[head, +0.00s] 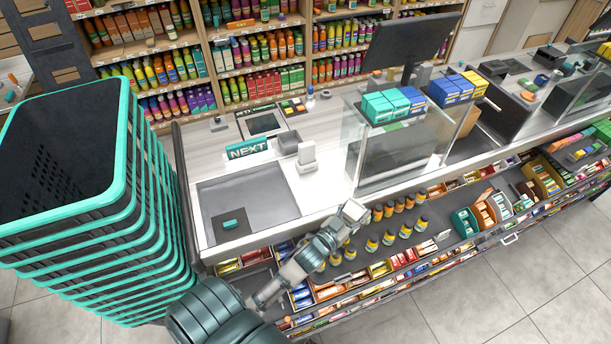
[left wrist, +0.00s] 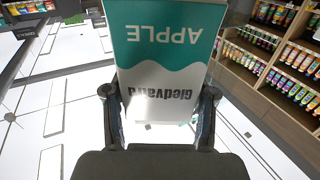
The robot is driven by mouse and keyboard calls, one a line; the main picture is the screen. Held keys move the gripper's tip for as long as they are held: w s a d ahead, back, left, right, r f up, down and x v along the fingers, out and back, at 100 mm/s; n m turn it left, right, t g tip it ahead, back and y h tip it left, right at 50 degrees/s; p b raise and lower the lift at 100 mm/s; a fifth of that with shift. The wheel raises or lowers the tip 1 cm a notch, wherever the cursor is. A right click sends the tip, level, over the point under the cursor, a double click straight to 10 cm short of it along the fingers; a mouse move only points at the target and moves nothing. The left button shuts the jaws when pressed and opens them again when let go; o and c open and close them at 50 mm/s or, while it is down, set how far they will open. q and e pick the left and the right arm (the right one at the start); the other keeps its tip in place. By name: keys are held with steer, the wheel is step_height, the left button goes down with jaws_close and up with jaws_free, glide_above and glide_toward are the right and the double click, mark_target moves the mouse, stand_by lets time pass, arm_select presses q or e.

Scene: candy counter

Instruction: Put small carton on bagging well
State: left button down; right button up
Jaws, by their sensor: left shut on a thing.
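In the left wrist view my left gripper (left wrist: 158,95) is shut on the small carton (left wrist: 165,45), a white and teal box printed APPLE, with one finger at each side. The print appears upside down there. The bagging well (head: 268,200) is the grey sunken area at the counter's left end, left of the arm's end. A small teal item (head: 232,224) lies on a dark square in it. My right gripper is not in view.
A tall stack of teal-rimmed baskets (head: 70,215) stands left of the counter. A NEXT sign (head: 248,149) and a white device (head: 307,158) stand behind the well. Teal cartons (head: 390,106) sit on a glass case at right. Candy shelves (head: 400,262) line the counter front.

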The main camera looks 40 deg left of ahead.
arm_select(q)
steer(key=w+a+r+m+h, duration=0.1)
steer(key=w+a+m+h, duration=0.15)
steer(key=a, duration=0.45)
steer(key=m+g+h+p, duration=0.1)
steer(key=m+g+h, duration=0.15)
steer(key=h, duration=0.25)
glide_above(317, 195)
step_height(317, 195, down, 8)
steer(key=shift+f, duration=0.1)
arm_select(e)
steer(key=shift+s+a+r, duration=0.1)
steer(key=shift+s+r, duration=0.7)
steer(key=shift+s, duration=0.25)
arm_select(q)
steer(key=c, duration=0.6)
jaws_free()
steer(key=shift+o, duration=1.2)
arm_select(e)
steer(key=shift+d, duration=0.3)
